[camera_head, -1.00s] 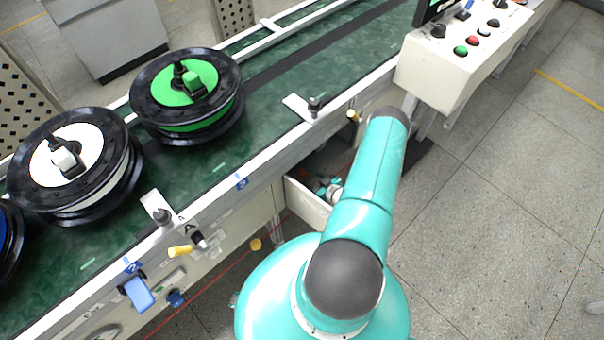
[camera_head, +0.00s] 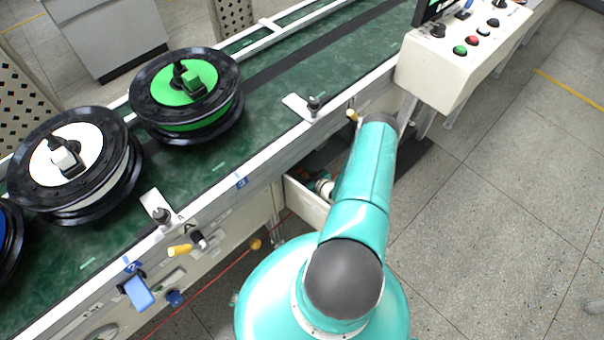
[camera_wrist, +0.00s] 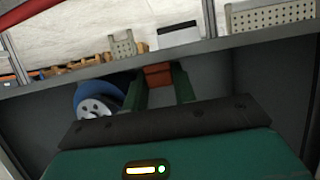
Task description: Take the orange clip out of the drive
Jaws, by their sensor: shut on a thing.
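In the wrist view my gripper (camera_wrist: 157,82) has its two green fingers closed on a small orange-red block, the orange clip (camera_wrist: 158,74). Grey walls of an open drawer (camera_wrist: 245,85) surround the fingers. A blue rounded part with a pale hub (camera_wrist: 95,103) lies in the drawer to the left of the fingers, partly hidden by my gripper's body. In the head view the open drawer (camera_head: 303,204) is under the conveyor, with part of my wrist in it. My arm hides most of its inside, and the clip cannot be seen there.
The green conveyor (camera_head: 270,105) carries a green reel (camera_head: 187,97) and a white reel (camera_head: 75,165). A control box (camera_head: 465,55) stands at the upper right. Floor to the right is clear. Perforated boxes (camera_wrist: 270,16) show beyond the drawer in the wrist view.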

